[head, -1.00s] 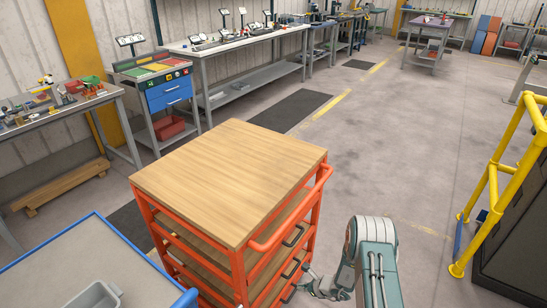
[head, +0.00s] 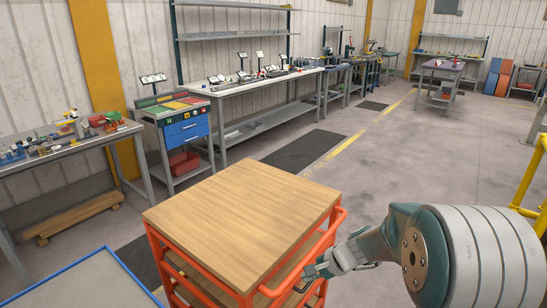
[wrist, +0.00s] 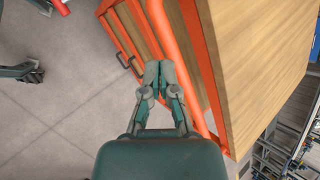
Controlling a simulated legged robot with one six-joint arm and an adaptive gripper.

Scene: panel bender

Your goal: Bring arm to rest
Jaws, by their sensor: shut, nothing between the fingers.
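My gripper (head: 312,274) is at the right side of the orange trolley (head: 262,292), close to its handle rail. In the wrist view my gripper (wrist: 160,66) has its fingers together and holds nothing. The orange handle rail (wrist: 178,75) runs just beside the fingers there; I cannot tell whether they touch it. My arm reaches in from the right in the head view, its large pale joint in front. The trolley's bare wooden top (head: 245,220) lies to the left of the gripper.
A blue-edged grey table (head: 85,285) stands at front left. Workbenches (head: 255,85) with small tools line the wall, with a blue drawer unit (head: 185,128) among them. A yellow railing (head: 530,175) is at the right edge. The floor (head: 400,165) behind the trolley is clear.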

